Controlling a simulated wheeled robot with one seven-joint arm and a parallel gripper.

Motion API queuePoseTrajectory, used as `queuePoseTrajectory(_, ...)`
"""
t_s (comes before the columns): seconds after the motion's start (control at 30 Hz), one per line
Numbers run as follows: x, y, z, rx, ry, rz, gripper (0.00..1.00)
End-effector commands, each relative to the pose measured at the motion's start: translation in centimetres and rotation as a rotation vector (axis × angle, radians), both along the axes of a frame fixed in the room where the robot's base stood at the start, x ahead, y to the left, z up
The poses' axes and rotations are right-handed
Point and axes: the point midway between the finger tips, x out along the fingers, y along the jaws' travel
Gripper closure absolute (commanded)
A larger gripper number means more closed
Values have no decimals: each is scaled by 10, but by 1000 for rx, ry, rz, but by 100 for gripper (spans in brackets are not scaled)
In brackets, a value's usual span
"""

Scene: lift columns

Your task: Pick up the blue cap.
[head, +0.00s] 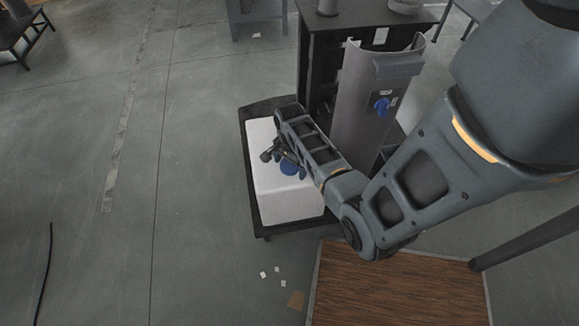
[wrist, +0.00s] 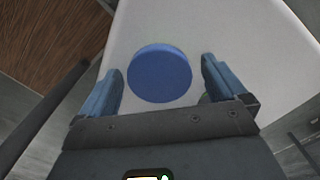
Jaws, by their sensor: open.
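The blue cap (head: 289,168) is a round, flat disc on the white block (head: 292,203). In the wrist view the blue cap (wrist: 160,73) lies on the white surface (wrist: 225,30), in front of and between the two fingers. My gripper (wrist: 162,82) is open, with one finger on each side of the cap and gaps on both sides. In the head view my gripper (head: 277,158) is beside the cap and partly covers it. I cannot tell the height of the fingers above the white surface.
The white block sits on a dark low stand (head: 254,190). A grey curved panel (head: 360,110) with a blue knob (head: 382,106) stands close to my arm. A dark cabinet (head: 315,60) is behind. A brown wooden board (head: 400,290) lies in front. Floor at left is mostly clear.

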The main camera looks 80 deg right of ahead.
Motion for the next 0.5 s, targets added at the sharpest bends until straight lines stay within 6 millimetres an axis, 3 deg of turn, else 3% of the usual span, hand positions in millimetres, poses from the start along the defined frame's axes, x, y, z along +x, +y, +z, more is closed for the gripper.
queuePoseTrajectory(0.27, 0, 0, -4, 0, -1, 0, 2)
queuePoseTrajectory(0.5, 0, 0, -4, 0, -1, 1, 24)
